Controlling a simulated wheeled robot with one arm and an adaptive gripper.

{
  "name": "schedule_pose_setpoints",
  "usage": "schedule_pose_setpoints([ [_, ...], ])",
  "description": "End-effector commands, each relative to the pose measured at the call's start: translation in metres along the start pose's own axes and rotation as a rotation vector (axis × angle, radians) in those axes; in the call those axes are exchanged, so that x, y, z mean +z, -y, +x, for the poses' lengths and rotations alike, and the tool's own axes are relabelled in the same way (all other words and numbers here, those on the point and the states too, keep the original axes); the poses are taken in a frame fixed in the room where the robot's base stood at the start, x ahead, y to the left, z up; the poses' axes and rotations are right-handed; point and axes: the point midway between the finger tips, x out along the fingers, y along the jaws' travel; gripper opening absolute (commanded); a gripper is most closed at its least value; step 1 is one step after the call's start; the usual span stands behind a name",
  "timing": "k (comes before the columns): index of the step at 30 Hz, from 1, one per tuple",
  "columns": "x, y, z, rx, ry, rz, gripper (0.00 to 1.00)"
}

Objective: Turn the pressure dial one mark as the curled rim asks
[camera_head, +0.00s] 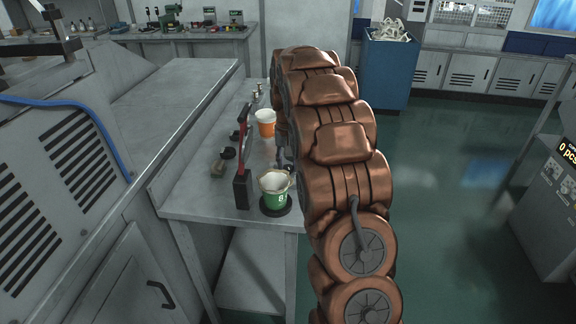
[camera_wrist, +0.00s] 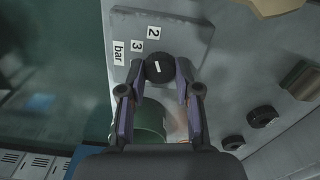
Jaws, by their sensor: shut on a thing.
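The pressure dial (camera_wrist: 159,68) is a round black knob with a short white mark, on a grey plate with labels "2", "3" and "bar" in the wrist view. My gripper (camera_wrist: 162,72) has its two fingers closed on either side of the dial. I cannot tell exactly which label the mark points to. In the head view a green cup (camera_head: 277,197) with an uneven cream rim stands upright on a black round base. An orange cup (camera_head: 266,128) with a white rim stands farther back. My arm hides the dial there.
A red and black lever (camera_head: 241,160) stands beside the cups on the grey bench (camera_head: 185,196). A blue bin (camera_head: 389,75) stands behind. The floor at right is open.

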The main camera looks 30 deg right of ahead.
Motion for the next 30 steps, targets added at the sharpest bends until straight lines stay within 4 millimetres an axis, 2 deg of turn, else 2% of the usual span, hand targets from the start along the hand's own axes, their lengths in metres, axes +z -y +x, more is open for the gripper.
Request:
schedule_pose_setpoints([
  [16,0.0003,-0.0004,0.0005,0.000,0.001,0.028,0.00],
  [17,0.0002,-0.0004,0.0005,0.000,0.001,0.028,0.34],
  [18,0.0002,-0.0004,0.0005,0.000,0.001,0.028,0.39],
  [24,0.0001,-0.0003,0.0003,0.000,0.001,0.028,0.58],
  [30,0.0000,-0.0002,0.0001,0.000,0.000,0.027,0.58],
])
